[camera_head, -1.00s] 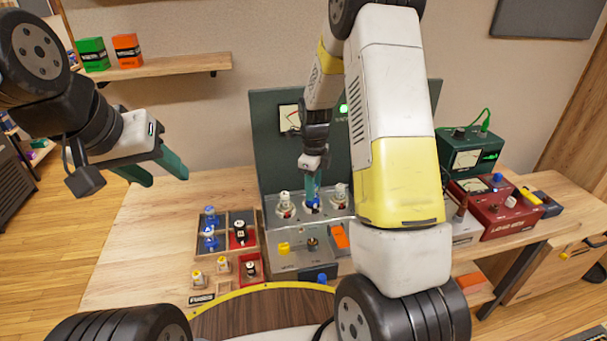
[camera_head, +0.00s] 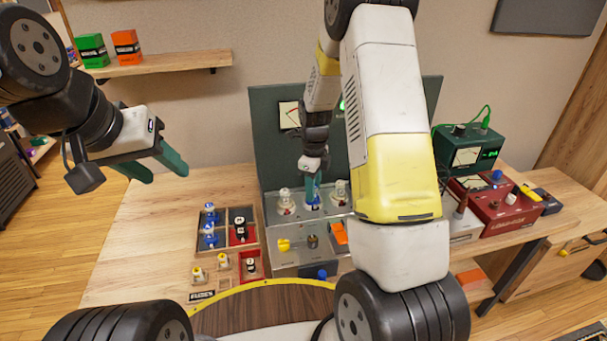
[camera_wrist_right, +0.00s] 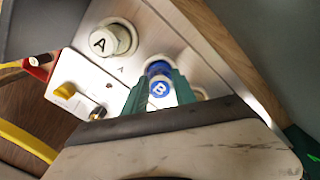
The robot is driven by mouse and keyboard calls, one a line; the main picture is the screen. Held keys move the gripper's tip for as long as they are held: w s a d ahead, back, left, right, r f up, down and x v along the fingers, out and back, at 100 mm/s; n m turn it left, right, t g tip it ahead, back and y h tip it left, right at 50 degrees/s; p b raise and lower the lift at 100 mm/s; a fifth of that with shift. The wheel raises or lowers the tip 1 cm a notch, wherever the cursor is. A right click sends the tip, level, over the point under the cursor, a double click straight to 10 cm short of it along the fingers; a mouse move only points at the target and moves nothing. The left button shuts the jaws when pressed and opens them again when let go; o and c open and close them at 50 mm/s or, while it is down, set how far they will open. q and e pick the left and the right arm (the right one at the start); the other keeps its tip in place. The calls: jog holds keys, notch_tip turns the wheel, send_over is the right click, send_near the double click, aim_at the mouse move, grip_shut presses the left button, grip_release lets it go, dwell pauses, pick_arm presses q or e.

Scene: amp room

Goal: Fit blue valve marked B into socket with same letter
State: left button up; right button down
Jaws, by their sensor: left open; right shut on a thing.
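The blue valve marked B (camera_wrist_right: 159,88) is between the green fingers of my right gripper (camera_wrist_right: 158,95), which is shut on it. In the head view my right gripper (camera_head: 313,187) is over the middle socket position of the grey chassis (camera_head: 284,244), and the blue valve mostly hides behind the fingers. A white ring shows just behind the valve in the wrist view; I cannot tell how deep the valve sits in it. A white valve marked A (camera_wrist_right: 112,40) stands beside it. My left gripper (camera_head: 160,168) is open and empty, high at the left.
A green panel (camera_head: 268,150) stands behind. A red meter box (camera_head: 500,215) and a green meter (camera_head: 467,155) are at right.

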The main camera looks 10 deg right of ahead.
jog(key=c, duration=0.9)
grip_release()
jog(key=shift+r, duration=3.85)
jog(key=shift+r, duration=0.1)
jog(key=s+r+n+t, duration=0.2)
jog(key=s+r+n, duration=0.4)
jog(key=s+n, duration=0.2)
jog(key=s+a+r+n+t+y, duration=0.1)
jog(key=s+r+n+t, duration=0.1)
jog(key=s+r+n, duration=0.5)
jog(key=s+a+r+n+t+y, duration=0.1)
jog(key=s+r+n+t, duration=0.1)
jog(key=s+r+n, duration=0.5)
jog(key=shift+s+a+n, duration=0.1)
jog(key=shift+s+n, duration=1.05)
jog(key=shift+n, duration=0.55)
